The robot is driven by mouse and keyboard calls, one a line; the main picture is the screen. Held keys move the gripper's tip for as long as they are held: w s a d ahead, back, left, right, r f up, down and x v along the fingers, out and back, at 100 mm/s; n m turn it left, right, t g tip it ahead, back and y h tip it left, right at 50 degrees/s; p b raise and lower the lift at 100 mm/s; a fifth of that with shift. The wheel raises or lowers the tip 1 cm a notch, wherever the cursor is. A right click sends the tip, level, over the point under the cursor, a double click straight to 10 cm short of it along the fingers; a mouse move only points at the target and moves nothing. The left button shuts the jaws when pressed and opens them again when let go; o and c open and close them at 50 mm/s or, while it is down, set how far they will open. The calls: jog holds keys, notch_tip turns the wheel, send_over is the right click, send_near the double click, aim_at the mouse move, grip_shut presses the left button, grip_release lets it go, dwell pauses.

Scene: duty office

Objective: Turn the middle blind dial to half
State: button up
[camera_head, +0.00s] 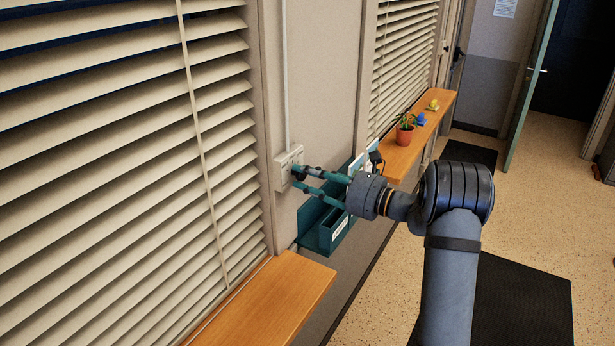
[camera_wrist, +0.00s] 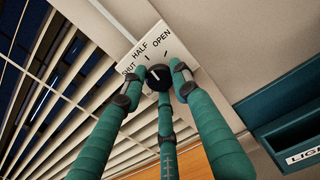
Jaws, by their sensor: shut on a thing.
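The blind dial is a small black round knob (camera_wrist: 156,73) on a white plate (camera_wrist: 160,44) marked SHUT, HALF and OPEN. A pale mark on the knob appears to point up toward the HALF side; its exact setting is hard to tell. My gripper (camera_wrist: 160,88) has its teal fingers closed around the knob, one on each side and one below. In the head view, my gripper (camera_head: 297,179) reaches left to the wall plate (camera_head: 287,158) between the two windows. The knob is mostly hidden there by the fingers.
A teal wall holder (camera_head: 322,228) with a label hangs just right of and below the plate. A wooden sill (camera_head: 265,305) is in front, another (camera_head: 405,150) behind with a potted plant (camera_head: 404,130). Slatted blinds (camera_head: 110,140) cover the near window.

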jog(key=n+b, duration=0.1)
jog(key=b, duration=0.2)
jog(key=shift+f, duration=0.4)
jog(key=shift+r+n+b, duration=0.15)
jog(key=shift+n+b, duration=0.25)
jog(key=shift+b, duration=0.2)
jog(key=shift+r, duration=0.15)
jog(key=o, duration=1)
jog(key=shift+d, duration=0.1)
jog(key=shift+o, duration=0.6)
jog(key=v, duration=1.2)
